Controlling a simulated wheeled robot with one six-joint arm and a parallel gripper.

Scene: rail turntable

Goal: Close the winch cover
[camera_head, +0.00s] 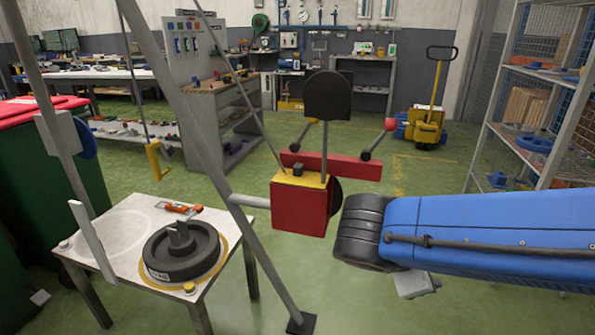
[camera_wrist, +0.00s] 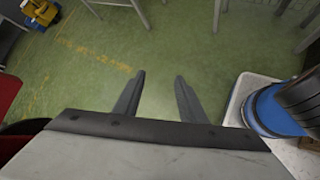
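The winch is a red box (camera_head: 299,207) with a yellow top (camera_head: 303,179), mounted on a grey frame in the middle of the head view. A black rounded plate (camera_head: 327,95), which looks like the cover, stands upright above it on a thin stem. A red bar and two levers with orange and red knobs are behind the box. My blue arm reaches in from the right, its dark joint just right of the winch. My gripper (camera_wrist: 157,90) is open and empty in the wrist view, its two dark fingers apart over green floor. Its fingers cannot be made out in the head view.
Slanted grey frame legs (camera_head: 205,150) cross left of the winch. A white table (camera_head: 125,235) holds a dark turntable (camera_head: 182,252) and an orange tool (camera_head: 179,208). A yellow hook (camera_head: 155,160) hangs behind it. Metal shelving (camera_head: 540,110) stands right; green floor is free behind the winch.

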